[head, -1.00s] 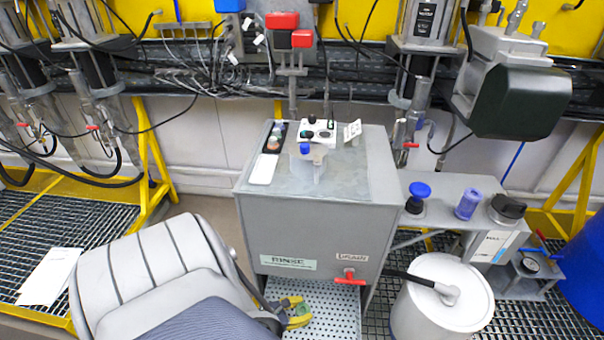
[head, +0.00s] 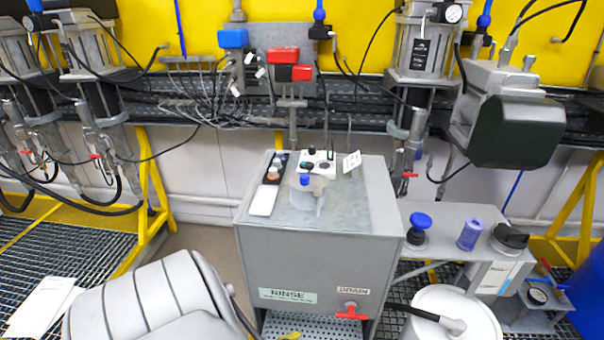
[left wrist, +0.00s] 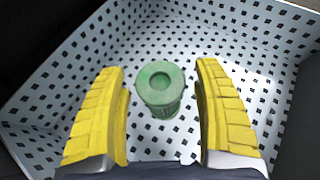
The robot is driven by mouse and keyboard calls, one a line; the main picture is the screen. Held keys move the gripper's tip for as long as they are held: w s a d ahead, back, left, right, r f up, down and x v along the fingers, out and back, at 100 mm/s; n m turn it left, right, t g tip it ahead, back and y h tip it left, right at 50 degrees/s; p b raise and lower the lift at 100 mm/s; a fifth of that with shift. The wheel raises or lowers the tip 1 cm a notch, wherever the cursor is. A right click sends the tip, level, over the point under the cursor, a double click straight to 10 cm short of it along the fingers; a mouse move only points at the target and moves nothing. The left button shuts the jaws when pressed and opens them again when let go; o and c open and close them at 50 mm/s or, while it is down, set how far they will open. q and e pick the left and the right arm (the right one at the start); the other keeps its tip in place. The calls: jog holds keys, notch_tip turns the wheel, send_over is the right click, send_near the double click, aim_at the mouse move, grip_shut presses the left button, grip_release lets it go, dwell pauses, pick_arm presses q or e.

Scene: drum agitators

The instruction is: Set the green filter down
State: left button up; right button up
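The green filter (left wrist: 161,88), a short cylinder with a round recess in its top, stands upright on a white perforated surface (left wrist: 232,50) in the left wrist view. My left gripper (left wrist: 165,78) is open, its yellow ribbed fingers on either side of the filter with gaps showing on both sides. In the head view only a sliver of yellow finger (head: 290,336) shows at the bottom edge, and the filter is out of frame. My right gripper is not in view.
A grey rinse cabinet (head: 315,265) with a red drain handle (head: 351,312) stands above the perforated surface. A white drum (head: 452,320) stands to its right. Perforated walls (left wrist: 75,60) rise around the filter.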

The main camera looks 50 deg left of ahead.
pick_arm(q)
jog(key=shift+r, duration=0.1)
jog(key=v, duration=1.2)
jog(key=shift+s, duration=0.1)
dwell(0.3)
